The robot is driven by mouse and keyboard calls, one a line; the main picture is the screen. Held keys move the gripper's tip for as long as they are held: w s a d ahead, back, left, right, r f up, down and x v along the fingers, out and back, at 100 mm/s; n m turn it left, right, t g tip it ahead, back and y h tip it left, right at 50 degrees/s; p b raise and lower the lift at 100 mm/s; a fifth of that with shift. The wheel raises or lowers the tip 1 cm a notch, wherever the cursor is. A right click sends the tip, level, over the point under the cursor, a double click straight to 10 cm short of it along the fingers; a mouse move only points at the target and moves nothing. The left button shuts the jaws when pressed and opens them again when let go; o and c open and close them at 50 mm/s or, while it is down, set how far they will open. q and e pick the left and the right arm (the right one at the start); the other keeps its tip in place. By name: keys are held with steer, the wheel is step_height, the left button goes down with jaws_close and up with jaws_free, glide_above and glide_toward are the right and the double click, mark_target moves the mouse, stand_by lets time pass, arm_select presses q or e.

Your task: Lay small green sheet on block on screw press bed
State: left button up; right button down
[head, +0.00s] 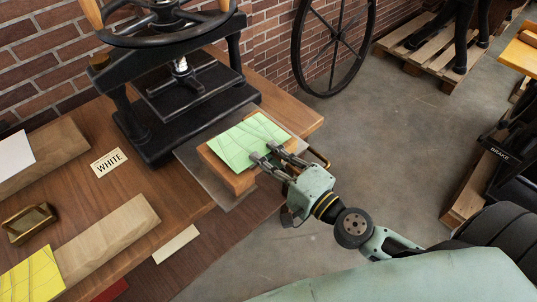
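The small green sheet (240,143) lies over the top of a wooden block (240,184), showing thin crease-like lines. The block's front and left edges show around it. The block sits on the flat grey bed plate (192,157) of the black screw press (150,130), out in front of the press frame. My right gripper (268,153) reaches in from the lower right, with its two fingers apart over the sheet's near right edge. I cannot tell whether the fingertips touch the sheet. My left gripper is not in view.
On the wooden table (95,190) are a "WHITE" label (109,162), a wooden board (100,245), a yellow sheet (32,278), a brass box (29,223) and a white sheet (14,154). The press handwheel (165,35) rises above. Open floor lies right of the table.

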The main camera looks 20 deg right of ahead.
steer(key=c, duration=1.9)
jaws_free()
steer(key=shift+o, duration=0.2)
steer(key=shift+o, duration=0.9)
steer(key=b+v, duration=0.4)
steer(key=v, duration=0.2)
steer(key=shift+s+b, duration=0.3)
